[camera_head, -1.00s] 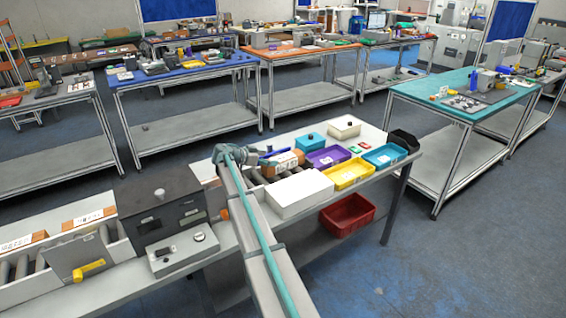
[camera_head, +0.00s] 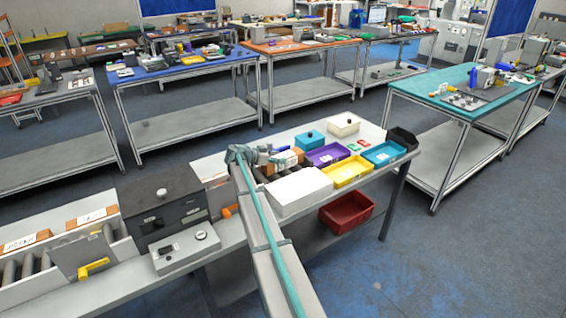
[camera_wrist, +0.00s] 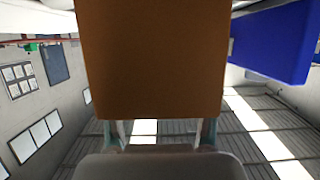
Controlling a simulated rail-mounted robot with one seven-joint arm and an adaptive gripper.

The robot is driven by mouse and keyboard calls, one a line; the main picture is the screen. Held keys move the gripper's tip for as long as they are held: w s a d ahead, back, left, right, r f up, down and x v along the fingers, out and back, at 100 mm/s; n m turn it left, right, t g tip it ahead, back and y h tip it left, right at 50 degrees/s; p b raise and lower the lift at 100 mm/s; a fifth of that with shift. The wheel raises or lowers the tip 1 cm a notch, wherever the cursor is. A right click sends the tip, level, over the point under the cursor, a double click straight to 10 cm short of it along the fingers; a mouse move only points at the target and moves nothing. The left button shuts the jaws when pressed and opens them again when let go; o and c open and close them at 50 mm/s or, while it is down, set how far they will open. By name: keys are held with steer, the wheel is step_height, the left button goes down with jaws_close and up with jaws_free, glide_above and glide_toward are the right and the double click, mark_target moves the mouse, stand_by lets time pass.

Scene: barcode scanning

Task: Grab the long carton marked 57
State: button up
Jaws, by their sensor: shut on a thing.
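In the wrist view a plain brown carton (camera_wrist: 152,60) fills the upper middle. My gripper (camera_wrist: 160,130) is shut on it, with a finger showing at each side of its lower edge. No number shows on the face turned to the camera. In the head view my gripper (camera_head: 262,156) is small and partly hidden at the end of my arm, over the right part of the bench. An orange-brown carton with a white label (camera_head: 287,159) shows just beside it. I cannot read its number or tell whether it is the held one.
Purple (camera_head: 327,156), yellow (camera_head: 350,171) and blue (camera_head: 385,154) bins stand right of my gripper. A white box (camera_head: 298,192) is in front. A dark scanner machine (camera_head: 163,208) stands left. Other labelled cartons (camera_head: 27,240) lie on the left rollers. A red bin (camera_head: 346,213) sits below.

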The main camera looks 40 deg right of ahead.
steer(key=c, duration=0.5)
steer(key=shift+r, duration=0.1)
jaws_close()
